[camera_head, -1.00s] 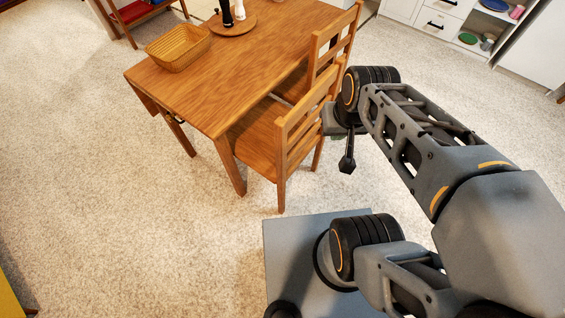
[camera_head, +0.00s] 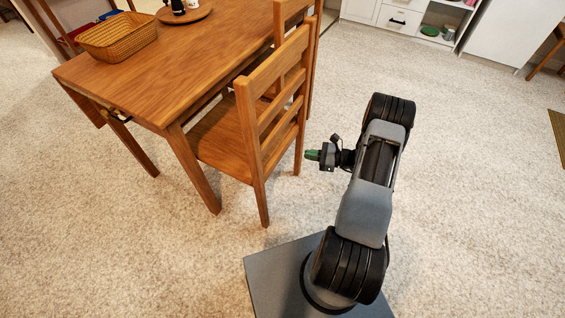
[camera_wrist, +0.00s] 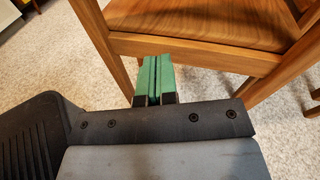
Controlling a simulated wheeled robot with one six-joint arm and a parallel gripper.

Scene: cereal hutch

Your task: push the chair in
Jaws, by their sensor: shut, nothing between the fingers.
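The nearer wooden chair (camera_head: 226,143) stands at the right long side of the wooden table (camera_head: 175,75). The front part of its seat is under the table edge, and its slatted back faces right, towards my arm. My gripper (camera_head: 312,155) is just right of the chair back, with a small gap between them, and points left. In the wrist view my green fingertips (camera_wrist: 153,78) are together and empty. The chair seat and its legs (camera_wrist: 185,50) show just beyond them. I cannot tell there whether they touch.
A second chair (camera_head: 318,40) stands behind the first at the same side. A wicker basket (camera_head: 117,36) and a round tray (camera_head: 188,14) are on the table. White cabinets (camera_head: 400,18) line the back. The carpet (camera_head: 480,190) on the right is clear.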

